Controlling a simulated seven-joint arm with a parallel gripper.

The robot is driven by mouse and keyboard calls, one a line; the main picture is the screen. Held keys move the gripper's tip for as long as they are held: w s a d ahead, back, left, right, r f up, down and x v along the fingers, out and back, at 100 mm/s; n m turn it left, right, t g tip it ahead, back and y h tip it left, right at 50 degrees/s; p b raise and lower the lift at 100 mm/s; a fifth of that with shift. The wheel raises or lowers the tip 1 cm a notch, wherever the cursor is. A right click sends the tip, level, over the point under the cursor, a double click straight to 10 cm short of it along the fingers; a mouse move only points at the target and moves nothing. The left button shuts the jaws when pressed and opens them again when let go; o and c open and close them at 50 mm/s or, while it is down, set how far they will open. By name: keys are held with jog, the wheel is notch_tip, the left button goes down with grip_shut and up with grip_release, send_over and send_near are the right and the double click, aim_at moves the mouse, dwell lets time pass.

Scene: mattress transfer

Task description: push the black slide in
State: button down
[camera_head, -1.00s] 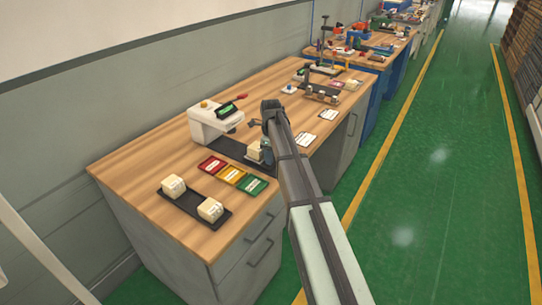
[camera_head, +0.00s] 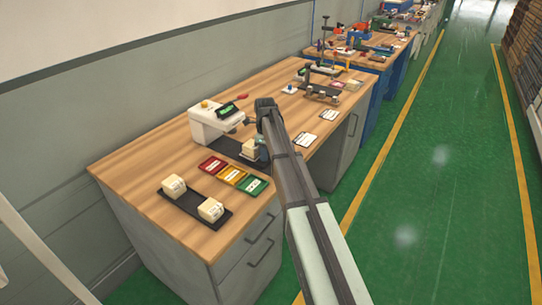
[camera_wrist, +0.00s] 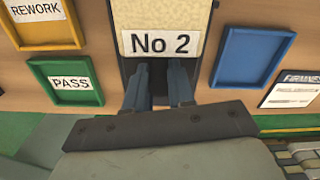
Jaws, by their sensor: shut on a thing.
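The black slide (camera_head: 226,146) sticks out from the white machine (camera_head: 205,122) on the wooden bench. A cream block (camera_head: 249,148) sits on the slide; in the wrist view the block (camera_wrist: 168,22) carries a "No 2" label. My gripper (camera_head: 262,155) is at the slide's outer end, beside the block. In the wrist view, my gripper's blue-grey fingers (camera_wrist: 160,85) are a little apart over the dark slide, just in front of the block. They are shut on the slide's near end; the exact grip between them is hard to see.
Red, yellow and green trays (camera_head: 232,176) lie in front of the slide. A black plate (camera_head: 192,203) with two cream blocks lies at the near left. A blue tray (camera_wrist: 252,57) is right of the slide in the wrist view. Fixtures (camera_head: 322,90) stand farther back.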

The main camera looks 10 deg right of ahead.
jog(key=shift+w+a, duration=0.7)
jog(key=shift+w, duration=0.05)
jog(key=shift+s, duration=0.1)
jog(key=c, duration=1)
grip_release()
jog(key=shift+o, duration=0.2)
notch_tip(320, 180, up, 14)
jog(key=shift+f, duration=0.1)
